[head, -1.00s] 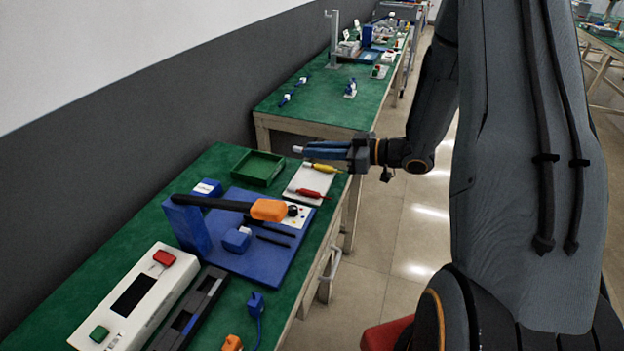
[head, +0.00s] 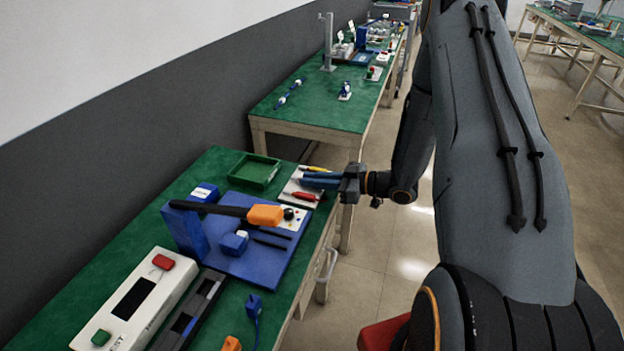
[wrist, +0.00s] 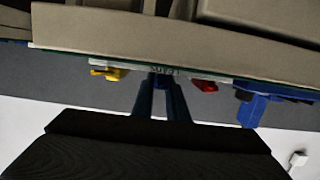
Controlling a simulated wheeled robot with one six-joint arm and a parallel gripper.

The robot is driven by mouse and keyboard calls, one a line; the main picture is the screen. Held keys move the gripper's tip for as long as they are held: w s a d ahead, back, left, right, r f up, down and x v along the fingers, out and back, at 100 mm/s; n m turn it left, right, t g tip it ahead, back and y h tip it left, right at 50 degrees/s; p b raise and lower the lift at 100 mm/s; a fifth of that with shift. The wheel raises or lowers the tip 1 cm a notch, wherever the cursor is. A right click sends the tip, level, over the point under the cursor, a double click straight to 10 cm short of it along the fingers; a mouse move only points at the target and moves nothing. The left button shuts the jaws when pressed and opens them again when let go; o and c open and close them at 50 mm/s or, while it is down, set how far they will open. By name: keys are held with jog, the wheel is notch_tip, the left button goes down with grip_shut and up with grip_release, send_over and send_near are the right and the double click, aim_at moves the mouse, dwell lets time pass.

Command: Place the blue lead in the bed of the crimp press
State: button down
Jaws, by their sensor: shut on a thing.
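My gripper (head: 322,180) is over the white lead tray (head: 299,203) at the right edge of the near bench, between the yellow lead (head: 314,168) and the red lead (head: 305,196). Its blue fingers are closed on what appears to be the blue lead (wrist: 161,82), mostly hidden between the fingertips. The yellow lead (wrist: 105,73) and red lead (wrist: 205,86) lie either side of the fingers in the wrist view. The crimp press (head: 262,262) has a blue base, a blue upright and a black lever with an orange grip (head: 265,215), left of my gripper. Its bed is not clearly visible.
A white tester (head: 130,305) and a black rail (head: 190,315) lie in front of the press. A second green bench (head: 330,105) stands beyond, and open floor lies to the right.

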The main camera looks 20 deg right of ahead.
jog(key=shift+f, duration=0.1)
jog(key=shift+f, duration=0.15)
jog(key=c, duration=1.7)
grip_release()
jog(key=shift+c, duration=0.2)
jog(key=shift+b, duration=0.35)
